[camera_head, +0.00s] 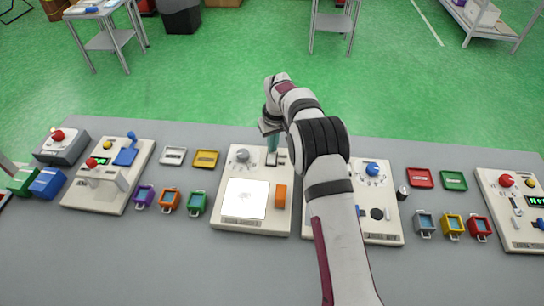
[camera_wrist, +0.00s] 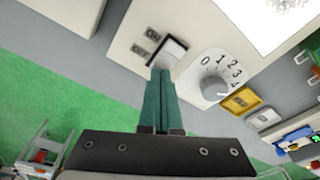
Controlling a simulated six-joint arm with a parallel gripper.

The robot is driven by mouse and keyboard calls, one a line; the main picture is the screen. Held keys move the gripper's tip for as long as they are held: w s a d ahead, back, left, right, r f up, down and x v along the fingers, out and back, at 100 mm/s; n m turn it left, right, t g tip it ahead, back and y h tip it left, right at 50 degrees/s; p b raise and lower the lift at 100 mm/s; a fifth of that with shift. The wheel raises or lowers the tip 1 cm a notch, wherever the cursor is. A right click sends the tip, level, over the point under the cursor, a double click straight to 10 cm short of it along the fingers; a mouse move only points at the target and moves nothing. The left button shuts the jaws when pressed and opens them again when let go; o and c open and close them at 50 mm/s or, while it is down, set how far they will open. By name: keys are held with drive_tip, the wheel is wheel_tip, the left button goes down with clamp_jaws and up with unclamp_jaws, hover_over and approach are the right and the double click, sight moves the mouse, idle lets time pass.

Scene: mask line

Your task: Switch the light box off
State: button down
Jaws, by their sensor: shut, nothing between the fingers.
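The light box (camera_head: 225,222) is a cream panel in the middle of the table in the head view. Its square screen (camera_head: 245,198) glows bright white, and also shows at the top of the wrist view (camera_wrist: 268,18). A rocker switch (camera_wrist: 174,47) sits beside ON and OFF labels (camera_wrist: 145,42). A numbered dial (camera_wrist: 213,86) is to its right. My gripper (camera_wrist: 162,72) is shut and empty, with its green fingertips at the switch's near edge, closer to the OFF label. I cannot tell whether they touch. In the head view, my gripper (camera_head: 272,150) is above the box's far edge.
An orange block (camera_head: 281,196) sits on the box right of the screen. Another panel with a blue knob (camera_head: 373,169) stands to the right, partly behind my arm. A yellow tray (camera_head: 206,159) and several small coloured bins, including a green one (camera_head: 197,203), lie to the left.

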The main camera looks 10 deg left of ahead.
drive_tip(key=shift+f, duration=0.3)
drive_tip(key=shift+r, duration=3.55)
drive_tip(key=s+d+r+m+g, duration=0.1)
drive_tip(key=s+d+r+m, duration=0.2)
drive_tip(key=s+d+r, duration=0.55)
drive_tip(key=s+d+r+m, duration=0.2)
drive_tip(key=s+r+m, duration=0.25)
drive_tip(key=s, duration=0.85)
drive_tip(key=s+d+f+m, duration=0.1)
drive_tip(key=s+m, duration=0.1)
drive_tip(key=s, duration=0.8)
drive_tip(key=s+d+f+m+y, duration=0.1)
drive_tip(key=s+f+m, duration=0.1)
drive_tip(key=s, duration=0.8)
drive_tip(key=shift+s+d+f+g, duration=0.15)
drive_tip(key=shift+d+g, duration=0.1)
drive_tip(key=shift+g, duration=0.15)
